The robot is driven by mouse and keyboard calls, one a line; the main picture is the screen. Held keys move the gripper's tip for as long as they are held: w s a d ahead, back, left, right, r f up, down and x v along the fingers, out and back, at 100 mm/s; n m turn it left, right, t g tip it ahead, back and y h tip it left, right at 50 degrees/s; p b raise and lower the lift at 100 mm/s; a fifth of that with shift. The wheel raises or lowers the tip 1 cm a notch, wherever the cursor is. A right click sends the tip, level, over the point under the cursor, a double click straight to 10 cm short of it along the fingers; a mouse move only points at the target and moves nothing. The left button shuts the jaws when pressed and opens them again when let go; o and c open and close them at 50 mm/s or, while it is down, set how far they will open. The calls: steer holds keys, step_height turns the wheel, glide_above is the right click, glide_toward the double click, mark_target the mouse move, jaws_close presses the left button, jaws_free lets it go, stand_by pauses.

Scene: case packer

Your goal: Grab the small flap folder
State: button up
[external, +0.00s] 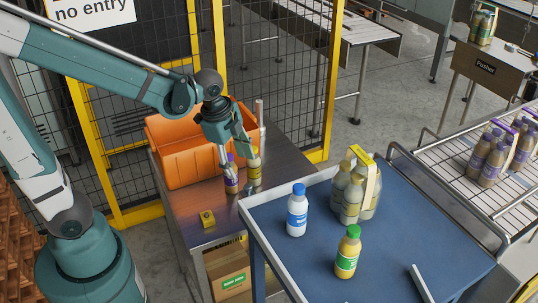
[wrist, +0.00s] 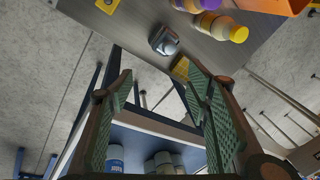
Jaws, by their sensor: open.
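Nothing is clearly recognisable as the small flap folder. A small silver, rounded object (wrist: 163,40) lies near the edge of the grey metal table in the wrist view; I cannot tell whether it is the folder. A pale flat bar (external: 421,283) lies on the blue table at its front right. My gripper (external: 236,152) is above the metal table, in front of the orange crate and close to two bottles. In the wrist view my gripper (wrist: 160,78) has its fingers wide apart, with nothing held between them.
An orange crate (external: 182,163) stands at the back of the metal table (external: 190,240). The blue table (external: 310,258) holds several bottles.

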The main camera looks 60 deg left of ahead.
mark_target(248, 185)
steer(key=w+a+f+m, duration=0.1)
steer(key=f+m, duration=0.1)
steer(key=f, duration=0.1)
steer(key=w+f+m+g, duration=0.1)
steer(key=w+f+m, duration=0.1)
steer(key=f, duration=0.1)
steer(key=w+a+f+m+g, duration=0.1)
steer(key=f+m, duration=0.1)
steer(key=f, duration=0.1)
steer(key=shift+w+a+f, duration=0.3)
steer(key=shift+a+f, duration=0.05)
steer(key=shift+f, duration=0.05)
steer(key=shift+w+a+f+m+g, duration=0.15)
steer(key=shift+f+m+g, duration=0.25)
steer(key=shift+f, duration=0.25)
steer(key=shift+f, duration=0.1)
steer(key=shift+f, duration=1.25)
steer(key=shift+f, duration=0.15)
steer(key=shift+s+f+p, duration=0.2)
steer(key=shift+f+p, duration=0.15)
steer(key=shift+f, duration=2.1)
